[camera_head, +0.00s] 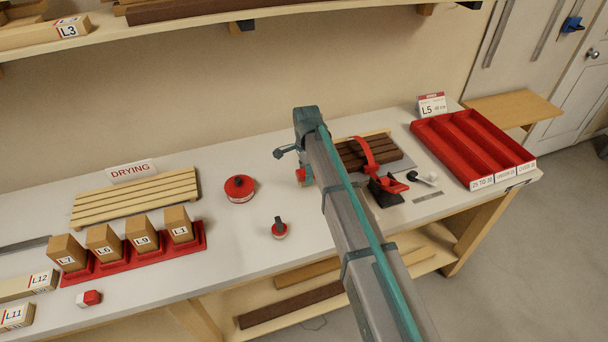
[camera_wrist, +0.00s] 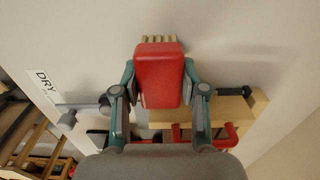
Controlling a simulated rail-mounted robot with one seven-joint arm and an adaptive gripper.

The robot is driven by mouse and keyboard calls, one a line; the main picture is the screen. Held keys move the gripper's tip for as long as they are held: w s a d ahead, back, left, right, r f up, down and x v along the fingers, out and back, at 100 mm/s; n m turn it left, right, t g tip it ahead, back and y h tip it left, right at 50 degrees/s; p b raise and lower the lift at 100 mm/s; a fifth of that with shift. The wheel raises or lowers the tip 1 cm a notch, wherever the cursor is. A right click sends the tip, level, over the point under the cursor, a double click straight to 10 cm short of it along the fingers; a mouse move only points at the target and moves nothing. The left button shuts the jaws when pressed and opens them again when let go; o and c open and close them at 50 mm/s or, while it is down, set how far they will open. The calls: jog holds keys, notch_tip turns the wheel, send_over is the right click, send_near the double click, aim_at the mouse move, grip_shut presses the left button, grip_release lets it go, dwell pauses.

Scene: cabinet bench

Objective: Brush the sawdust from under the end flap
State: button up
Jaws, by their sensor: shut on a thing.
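My gripper (camera_wrist: 160,88) is shut on a red brush (camera_wrist: 160,65) in the wrist view, with a finger on each side of its body. Pale tan bristles (camera_wrist: 160,38) show beyond the red body. In the head view my arm hides most of the gripper. A small red patch (camera_head: 301,175) beside the arm may be the brush. A pale wooden flap-like board (camera_head: 515,108) juts out beyond the right end of the bench; I cannot tell for sure that it is the end flap. No sawdust can be made out in either view.
A red compartment tray (camera_head: 447,143) stands at the bench's right end. Dark slats with a red-handled tool (camera_head: 366,158) lie just right of my arm. A red round tin (camera_head: 239,187), a drying rack (camera_head: 135,197) and a block holder (camera_head: 150,253) stand left.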

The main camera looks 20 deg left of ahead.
jog(key=shift+r+p, duration=1.25)
jog(key=shift+r, duration=1.55)
